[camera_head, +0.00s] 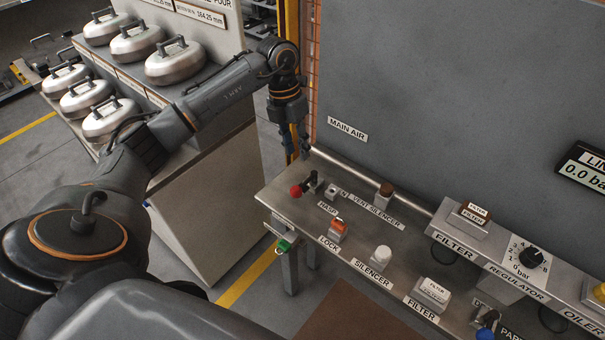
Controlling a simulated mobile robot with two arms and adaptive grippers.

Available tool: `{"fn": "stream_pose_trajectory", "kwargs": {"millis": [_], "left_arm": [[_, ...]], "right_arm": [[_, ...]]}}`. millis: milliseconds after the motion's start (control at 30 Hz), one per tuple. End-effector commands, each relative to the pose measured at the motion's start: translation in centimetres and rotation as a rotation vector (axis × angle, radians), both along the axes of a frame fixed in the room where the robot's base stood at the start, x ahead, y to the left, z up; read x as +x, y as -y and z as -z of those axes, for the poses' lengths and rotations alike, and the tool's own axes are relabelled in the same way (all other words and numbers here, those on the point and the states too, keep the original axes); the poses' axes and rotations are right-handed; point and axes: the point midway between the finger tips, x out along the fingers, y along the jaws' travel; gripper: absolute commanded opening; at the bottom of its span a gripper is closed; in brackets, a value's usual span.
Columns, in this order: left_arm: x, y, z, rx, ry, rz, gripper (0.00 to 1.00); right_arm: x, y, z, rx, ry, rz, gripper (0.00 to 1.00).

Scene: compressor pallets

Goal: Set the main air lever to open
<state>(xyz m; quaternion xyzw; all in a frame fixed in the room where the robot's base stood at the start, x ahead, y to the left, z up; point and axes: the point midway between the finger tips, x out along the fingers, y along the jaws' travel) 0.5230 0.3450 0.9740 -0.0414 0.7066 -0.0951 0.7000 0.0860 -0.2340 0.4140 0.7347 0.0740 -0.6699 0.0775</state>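The MAIN AIR label (347,130) is on the grey panel above the left end of the steel bench. Below it, a small lever with a red ball knob (296,191) and a dark arm stands at the bench's left back corner, and the knob points to the left. I cannot tell for sure whether this is the main air lever. My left gripper (297,155) points down just above and behind the red knob, apart from it, by the end of the pipe. Its fingers are small and dark, and their opening is unclear. My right gripper is out of view.
The bench (362,232) carries the orange lock (338,230), white silencer (383,254), boxed filters (431,293) and a regulator dial (531,257). A pipe runs along the panel. A display (582,167) reads 0.0 bar. Several silver canisters (175,62) stand on a rack at left.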

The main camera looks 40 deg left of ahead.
Motion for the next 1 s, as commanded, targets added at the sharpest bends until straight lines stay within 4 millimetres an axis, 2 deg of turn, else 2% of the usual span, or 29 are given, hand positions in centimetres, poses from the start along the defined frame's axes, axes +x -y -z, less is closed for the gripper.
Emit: {"fn": "stream_pose_trajectory", "kwargs": {"millis": [200,433,600,867,900,1000], "left_arm": [[-0.2,1.1,4.6,-0.004,-0.005,0.001,0.33],[-0.2,1.8,8.2,-0.004,-0.002,0.001,0.33],[-0.2,1.9,9.3,-0.002,0.001,0.002,0.33],[-0.2,2.0,9.5,-0.002,0.001,0.003,0.33],[-0.2,2.0,9.5,-0.002,0.001,0.003,0.31],[-0.2,2.0,9.4,-0.002,0.001,0.003,0.1]], "right_arm": [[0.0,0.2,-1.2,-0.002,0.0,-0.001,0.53],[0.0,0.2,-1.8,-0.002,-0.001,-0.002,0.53],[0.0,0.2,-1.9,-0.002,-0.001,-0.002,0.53],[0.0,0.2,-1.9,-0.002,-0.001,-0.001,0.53],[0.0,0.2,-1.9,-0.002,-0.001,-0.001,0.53],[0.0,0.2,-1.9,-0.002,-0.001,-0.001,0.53]]}}
